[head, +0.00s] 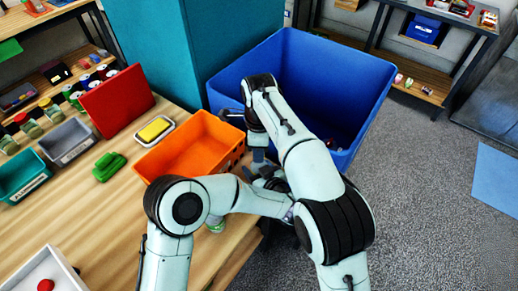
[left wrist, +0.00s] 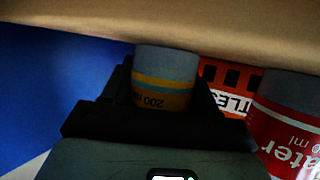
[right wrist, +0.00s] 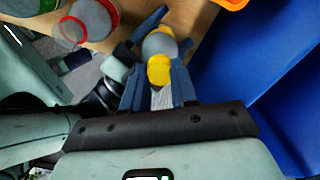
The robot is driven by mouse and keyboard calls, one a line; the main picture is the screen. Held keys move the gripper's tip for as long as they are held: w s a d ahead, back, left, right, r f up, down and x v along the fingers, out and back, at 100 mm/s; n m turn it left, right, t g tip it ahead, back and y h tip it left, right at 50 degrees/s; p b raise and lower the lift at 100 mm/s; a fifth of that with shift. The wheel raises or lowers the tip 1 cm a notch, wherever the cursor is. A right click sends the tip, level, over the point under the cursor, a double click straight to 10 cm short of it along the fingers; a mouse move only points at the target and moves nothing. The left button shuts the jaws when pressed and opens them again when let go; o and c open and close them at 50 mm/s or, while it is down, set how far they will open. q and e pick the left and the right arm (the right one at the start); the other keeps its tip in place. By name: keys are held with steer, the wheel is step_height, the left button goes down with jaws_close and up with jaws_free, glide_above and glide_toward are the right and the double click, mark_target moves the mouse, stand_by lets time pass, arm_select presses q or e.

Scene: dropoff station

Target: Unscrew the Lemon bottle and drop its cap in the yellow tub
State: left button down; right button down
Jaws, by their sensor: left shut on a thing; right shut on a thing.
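The bottle with the yellow-and-grey label (left wrist: 165,82) is gripped by my left gripper (left wrist: 165,100); "200 ml" shows on it, but the name is not readable. In the right wrist view the grey bottle body (right wrist: 159,44) lies just beyond my right gripper (right wrist: 158,80), which is shut on a yellow cap (right wrist: 159,72). Whether the cap still touches the bottle is unclear. In the head view my right gripper (head: 258,156) is above my left gripper (head: 268,180), beside the table edge; the bottle is mostly hidden there. I see no yellow tub.
An orange bin (head: 202,128) stands at the table's edge, next to a large blue bin (head: 357,105). A red-labelled bottle (left wrist: 287,132) stands close to my left gripper.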

steer(key=n, duration=0.4)
steer(key=shift+n, duration=0.4)
steer(key=n, duration=2)
steer(key=shift+r+n, duration=0.1)
steer(key=shift+n, duration=0.3)
steer(key=n, duration=0.4)
steer(key=shift+d+n, duration=0.1)
steer(key=shift+n, duration=0.2)
steer(key=n, duration=0.4)
steer(key=shift+n, duration=0.3)
steer(key=n, duration=0.8)
